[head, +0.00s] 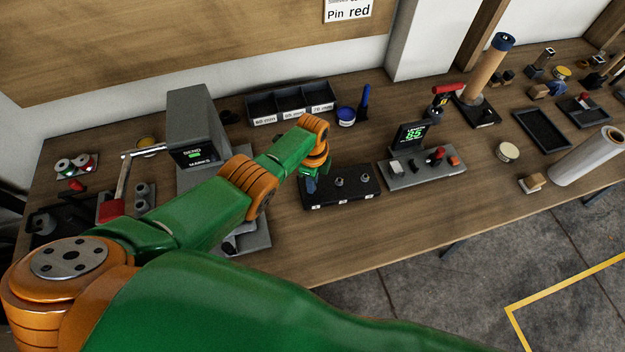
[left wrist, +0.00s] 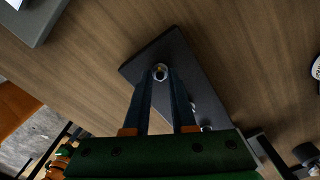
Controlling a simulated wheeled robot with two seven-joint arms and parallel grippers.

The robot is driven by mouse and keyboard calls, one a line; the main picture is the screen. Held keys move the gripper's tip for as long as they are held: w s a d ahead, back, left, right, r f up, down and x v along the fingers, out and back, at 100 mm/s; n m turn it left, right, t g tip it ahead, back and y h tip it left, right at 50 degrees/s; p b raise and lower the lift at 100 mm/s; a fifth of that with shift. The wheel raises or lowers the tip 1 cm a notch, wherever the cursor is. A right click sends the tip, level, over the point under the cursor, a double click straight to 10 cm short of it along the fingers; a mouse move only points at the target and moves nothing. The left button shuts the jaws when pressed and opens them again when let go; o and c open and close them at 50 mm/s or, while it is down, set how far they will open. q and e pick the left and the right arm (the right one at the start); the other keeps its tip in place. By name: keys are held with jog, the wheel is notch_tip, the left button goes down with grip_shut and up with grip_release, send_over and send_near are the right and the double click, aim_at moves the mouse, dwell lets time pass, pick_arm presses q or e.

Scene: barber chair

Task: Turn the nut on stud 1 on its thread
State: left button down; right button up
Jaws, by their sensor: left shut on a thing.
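The black stud block (head: 345,194) stands on the bench, with small white labels along its front face. My left gripper (head: 311,186) reaches down over its left end and hides the stud there in the head view. Two other studs show in the head view: the middle stud (head: 339,181) and the right stud (head: 365,179). My right gripper is not in view.
A grey press-like machine (head: 192,115) stands left of the block, close to my arm. A grey fixture with a green display (head: 411,136) stands to the right. A three-bin tray (head: 290,103) and a blue tub (head: 346,117) lie behind. Bare bench is in front.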

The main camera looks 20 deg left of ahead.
pick_arm(q)
jog(key=m, duration=0.5)
jog(key=m+b, duration=0.1)
jog(key=m, duration=0.5)
jog(key=m+b, duration=0.1)
jog(key=m, duration=0.4)
jog(key=m+b, duration=0.1)
jog(key=m, duration=0.2)
jog(key=shift+w+f, duration=0.1)
jog(key=shift+f, duration=0.05)
jog(key=m+b, duration=0.2)
jog(key=b, duration=0.3)
jog(key=m+b, duration=0.2)
jog(key=b, duration=0.3)
jog(key=m+b, duration=0.2)
jog(key=b, duration=0.4)
jog(key=shift+f, duration=0.3)
jog(key=shift+r+b, duration=0.2)
jog(key=shift+b, duration=0.4)
jog(key=shift+r+m, duration=0.2)
jog(key=shift+m, duration=0.1)
